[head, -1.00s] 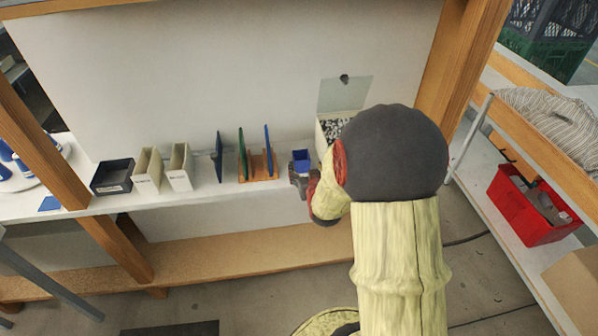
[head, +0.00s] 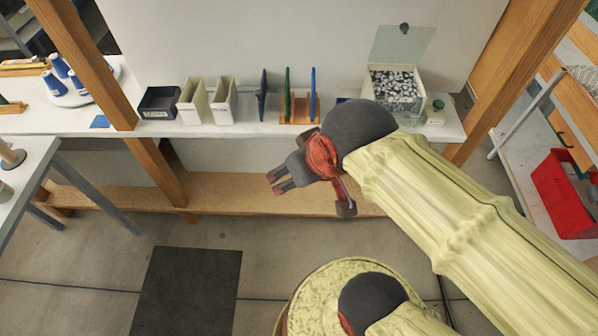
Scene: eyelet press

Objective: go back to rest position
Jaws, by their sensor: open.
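My gripper (head: 274,183) is in the head view, in front of the shelf and below its front edge. Its fingers point left and are apart, with nothing between them. My arm, in a yellowish sleeve with dark joints, reaches in from the lower right. It hides part of the shelf's right side and most of a small blue bin (head: 342,101).
The white shelf (head: 245,130) holds a black tray (head: 159,101), white holders (head: 193,101), upright blue and green panels in a wooden rack (head: 299,108), and a box of small metal parts (head: 396,90). A red bin (head: 566,192) stands at right. Floor at lower left is clear around a dark mat (head: 187,290).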

